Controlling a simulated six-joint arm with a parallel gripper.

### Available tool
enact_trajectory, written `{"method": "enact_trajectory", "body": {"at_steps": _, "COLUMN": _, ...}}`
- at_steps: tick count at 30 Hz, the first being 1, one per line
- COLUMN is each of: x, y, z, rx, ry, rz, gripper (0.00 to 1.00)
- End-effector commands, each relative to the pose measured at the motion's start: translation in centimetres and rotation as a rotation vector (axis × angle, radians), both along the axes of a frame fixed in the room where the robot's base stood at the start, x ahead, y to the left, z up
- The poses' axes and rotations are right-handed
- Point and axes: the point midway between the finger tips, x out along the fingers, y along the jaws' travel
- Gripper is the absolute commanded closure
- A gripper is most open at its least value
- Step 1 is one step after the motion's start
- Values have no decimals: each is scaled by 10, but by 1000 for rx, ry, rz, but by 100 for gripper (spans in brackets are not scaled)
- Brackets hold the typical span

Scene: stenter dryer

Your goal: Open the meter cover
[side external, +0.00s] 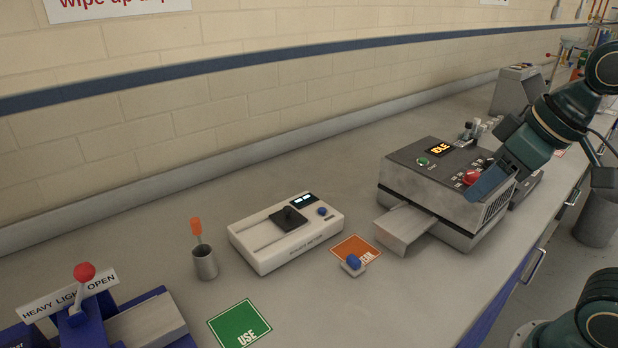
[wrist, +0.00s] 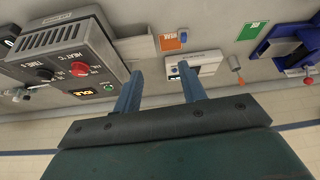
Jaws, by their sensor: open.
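The white meter (side external: 275,247) sits on the bench in the middle of the side view. A dark square cover (side external: 288,220) with a raised knob lies on its top, between long grooves. A small lit display (side external: 303,199) and a blue button (side external: 322,211) are at its right end. The meter also shows in the wrist view (wrist: 208,68), partly behind a finger, so its cover is hard to make out. My gripper (side external: 480,190) is over the front right of the grey dryer, well right of the meter. In the wrist view its two blue fingers (wrist: 160,75) are apart with nothing between them.
The grey dryer (side external: 425,180) has an IDLE display, a red knob and a protruding tray (side external: 405,228). An orange card (side external: 352,245), a blue-knobbed piece (side external: 354,265), a cup (side external: 205,262) with an orange-tipped tool, a green card (side external: 240,325) and a blue lever device (side external: 85,310) surround the meter.

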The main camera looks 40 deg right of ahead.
Motion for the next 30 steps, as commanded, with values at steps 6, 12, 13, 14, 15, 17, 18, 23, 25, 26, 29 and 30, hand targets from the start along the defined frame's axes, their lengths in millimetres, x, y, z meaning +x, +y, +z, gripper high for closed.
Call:
{"method": "enact_trajectory", "body": {"at_steps": 6, "x": 48, "y": 13, "z": 15, "rx": -12, "ry": 24, "rz": 116, "gripper": 59}}
{"method": "enact_trajectory", "body": {"at_steps": 12, "x": 94, "y": 25, "z": 22, "rx": -20, "ry": 41, "rz": 227, "gripper": 59}}
{"method": "enact_trajectory", "body": {"at_steps": 13, "x": 101, "y": 27, "z": 23, "rx": -21, "ry": 43, "rz": 244, "gripper": 59}}
{"method": "enact_trajectory", "body": {"at_steps": 14, "x": 108, "y": 29, "z": 23, "rx": -23, "ry": 46, "rz": 261, "gripper": 59}}
{"method": "enact_trajectory", "body": {"at_steps": 15, "x": 118, "y": 31, "z": 22, "rx": -23, "ry": 49, "rz": 282, "gripper": 59}}
{"method": "enact_trajectory", "body": {"at_steps": 17, "x": 132, "y": 35, "z": 22, "rx": -26, "ry": 53, "rz": 316, "gripper": 59}}
{"method": "enact_trajectory", "body": {"at_steps": 18, "x": 141, "y": 38, "z": 21, "rx": -26, "ry": 56, "rz": 338, "gripper": 59}}
{"method": "enact_trajectory", "body": {"at_steps": 23, "x": 179, "y": 48, "z": 15, "rx": -28, "ry": 66, "rz": 426, "gripper": 59}}
{"method": "enact_trajectory", "body": {"at_steps": 25, "x": 195, "y": 52, "z": 10, "rx": -28, "ry": 69, "rz": 465, "gripper": 59}}
{"method": "enact_trajectory", "body": {"at_steps": 26, "x": 202, "y": 54, "z": 8, "rx": -29, "ry": 70, "rz": 481, "gripper": 59}}
{"method": "enact_trajectory", "body": {"at_steps": 29, "x": 224, "y": 60, "z": -1, "rx": -28, "ry": 76, "rz": 536, "gripper": 59}}
{"method": "enact_trajectory", "body": {"at_steps": 30, "x": 233, "y": 63, "z": -4, "rx": -28, "ry": 77, "rz": 559, "gripper": 59}}
